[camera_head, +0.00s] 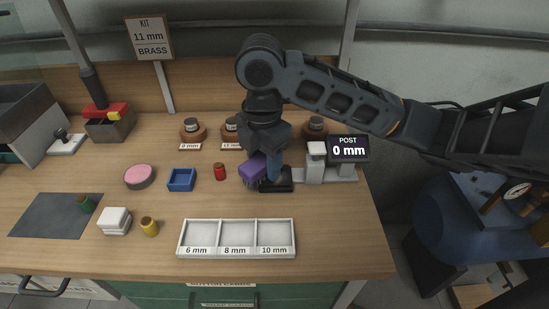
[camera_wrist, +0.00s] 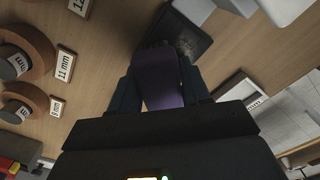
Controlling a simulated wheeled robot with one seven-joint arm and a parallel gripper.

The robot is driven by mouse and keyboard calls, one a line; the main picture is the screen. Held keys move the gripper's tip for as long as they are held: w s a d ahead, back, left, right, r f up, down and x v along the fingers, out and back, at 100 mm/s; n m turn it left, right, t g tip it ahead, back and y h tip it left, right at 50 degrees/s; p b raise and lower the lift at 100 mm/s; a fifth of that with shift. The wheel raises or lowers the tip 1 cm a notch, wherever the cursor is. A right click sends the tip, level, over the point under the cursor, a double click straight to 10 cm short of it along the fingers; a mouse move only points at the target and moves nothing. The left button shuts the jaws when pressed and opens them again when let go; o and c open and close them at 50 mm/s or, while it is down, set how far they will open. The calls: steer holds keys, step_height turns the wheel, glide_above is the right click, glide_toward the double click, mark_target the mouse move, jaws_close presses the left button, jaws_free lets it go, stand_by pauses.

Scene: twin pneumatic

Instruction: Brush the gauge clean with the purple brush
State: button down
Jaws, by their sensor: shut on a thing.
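My gripper (camera_head: 268,160) is shut on the purple brush (camera_head: 252,168), low over the table right of its middle. In the wrist view the purple brush (camera_wrist: 163,82) sits between my two fingers (camera_wrist: 160,95). The brush is beside or above a small black stand (camera_head: 278,182); I cannot tell whether they touch. The black stand (camera_wrist: 188,42) also shows just beyond the brush in the wrist view. The grey gauge (camera_head: 315,168) stands a little to the right, apart from the brush, with a display (camera_head: 348,149) reading "POST 0 mm". Any dirt on it is too small to tell.
A white tray (camera_head: 237,254) marked 6, 8 and 10 mm lies at the front. A red piece (camera_head: 219,172), a blue box (camera_head: 182,180) and a pink-topped round pad (camera_head: 139,176) are left of the brush. Brown round holders (camera_head: 193,132) with labels stand behind. The table's right front is clear.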

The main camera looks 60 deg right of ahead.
steer(key=shift+w+a, duration=0.3)
steer(key=shift+w, duration=0.2)
steer(key=shift+r+p, duration=2.35)
steer(key=shift+r, duration=0.6)
steer(key=shift+r+p, duration=1.3)
steer(key=shift+r, duration=0.3)
steer(key=shift+f, duration=0.1)
steer(key=shift+s, duration=0.1)
